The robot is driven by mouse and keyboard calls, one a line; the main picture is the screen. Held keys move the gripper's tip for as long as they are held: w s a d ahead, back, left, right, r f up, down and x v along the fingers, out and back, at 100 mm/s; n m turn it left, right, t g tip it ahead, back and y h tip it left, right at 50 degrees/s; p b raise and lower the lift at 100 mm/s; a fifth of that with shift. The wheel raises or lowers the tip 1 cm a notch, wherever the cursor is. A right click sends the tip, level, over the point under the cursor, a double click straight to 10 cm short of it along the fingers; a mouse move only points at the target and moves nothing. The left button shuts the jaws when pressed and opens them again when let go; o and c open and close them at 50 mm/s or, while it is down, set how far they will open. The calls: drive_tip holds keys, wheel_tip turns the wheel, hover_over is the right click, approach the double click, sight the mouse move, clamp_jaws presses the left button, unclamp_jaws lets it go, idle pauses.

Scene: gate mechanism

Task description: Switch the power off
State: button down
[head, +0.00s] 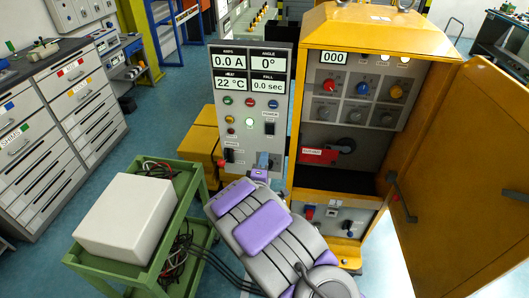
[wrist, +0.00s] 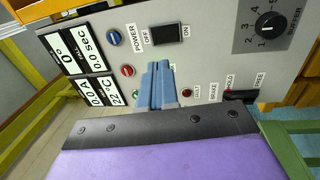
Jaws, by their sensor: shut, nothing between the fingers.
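The black power rocker switch (wrist: 169,35) sits on the grey control panel in the wrist view, between the printed words OFF and ON. In the head view the switch (head: 270,128) is on the right side of the panel (head: 237,145). I cannot tell which way the rocker is tipped. My gripper's blue fingers (wrist: 158,68) are together and empty, just below the switch in the wrist view and apart from it in the picture. In the head view my gripper (head: 264,158) is in front of the lower right of the panel and covers part of it.
Displays (head: 249,71) read 0.0 A, 0°, 22 °C and 0.0 sec. A yellow cabinet (head: 345,30) with an open door (head: 465,170) stands right. A green cart (head: 180,220) with a white box (head: 125,218) stands left.

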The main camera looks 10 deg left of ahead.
drive_tip(key=b, duration=0.2)
approach(271, 127)
drive_tip(key=w, duration=0.5)
drive_tip(key=shift+a+r, duration=0.1)
drive_tip(key=shift+r, duration=0.05)
drive_tip(key=shift+w, duration=0.7)
drive_tip(key=shift+w+r, duration=0.1)
drive_tip(key=shift+w, duration=0.2)
drive_tip(key=shift+r, duration=0.1)
drive_tip(key=shift+w+r+g+p, duration=0.15)
drive_tip(key=shift+r+g+p, duration=0.3)
drive_tip(key=shift+p, duration=0.55)
drive_tip(key=shift+f, duration=0.15)
